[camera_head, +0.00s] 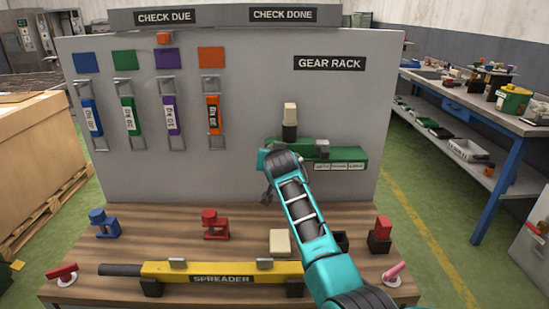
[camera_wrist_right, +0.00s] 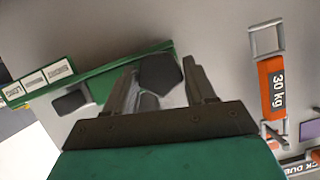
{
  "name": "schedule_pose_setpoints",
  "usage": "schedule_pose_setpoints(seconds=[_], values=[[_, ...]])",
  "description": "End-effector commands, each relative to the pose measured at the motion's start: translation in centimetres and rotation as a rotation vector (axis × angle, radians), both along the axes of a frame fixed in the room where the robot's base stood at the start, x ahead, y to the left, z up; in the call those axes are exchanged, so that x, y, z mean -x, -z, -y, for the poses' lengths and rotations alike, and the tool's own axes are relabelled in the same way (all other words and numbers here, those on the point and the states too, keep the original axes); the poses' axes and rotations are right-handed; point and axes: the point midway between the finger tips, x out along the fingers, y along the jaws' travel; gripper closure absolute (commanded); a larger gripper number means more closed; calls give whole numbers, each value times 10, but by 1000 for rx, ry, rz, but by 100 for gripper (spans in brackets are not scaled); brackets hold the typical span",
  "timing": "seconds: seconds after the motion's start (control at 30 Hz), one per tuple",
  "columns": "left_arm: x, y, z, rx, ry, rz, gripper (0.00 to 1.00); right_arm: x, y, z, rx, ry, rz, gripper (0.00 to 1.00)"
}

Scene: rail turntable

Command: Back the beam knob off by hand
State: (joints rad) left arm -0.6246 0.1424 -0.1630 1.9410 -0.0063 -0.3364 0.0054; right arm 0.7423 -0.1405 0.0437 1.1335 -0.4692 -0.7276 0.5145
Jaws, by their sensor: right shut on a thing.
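The green beam (camera_head: 340,162) is mounted on the grey board under the GEAR RACK label, with a small strip of labels on its front. It also runs across the upper left of the right wrist view (camera_wrist_right: 105,82). A dark, faceted knob (camera_wrist_right: 160,72) shows at the beam's end in the wrist view. My right gripper (camera_wrist_right: 161,84) is shut on the knob, one finger on each side. In the head view my teal right arm covers the beam's left end and hides the knob. My left gripper is not in view.
A yellow spreader bar (camera_head: 222,271) lies along the bench front (camera_head: 170,222). Blue (camera_head: 105,224) and red (camera_head: 215,225) clamp-like pieces stand behind it. Several coloured tags hang on the board's left, including the orange 30 kg tag (camera_wrist_right: 272,88). A beige block (camera_head: 280,243) sits beside my arm.

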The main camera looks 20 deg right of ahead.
Motion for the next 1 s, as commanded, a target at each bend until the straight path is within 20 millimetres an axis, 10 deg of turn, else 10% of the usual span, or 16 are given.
schedule_pose_setpoints(seconds=[0.17,0.2,0.43,1.0], values=[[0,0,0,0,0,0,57,0,0,0,-2,-1,-1,76],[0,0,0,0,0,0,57,0,0,0,-2,-1,-1,44],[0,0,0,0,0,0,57,0,0,0,-2,0,0,23],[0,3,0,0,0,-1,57,22,-8,-5,-4,0,1,23]])
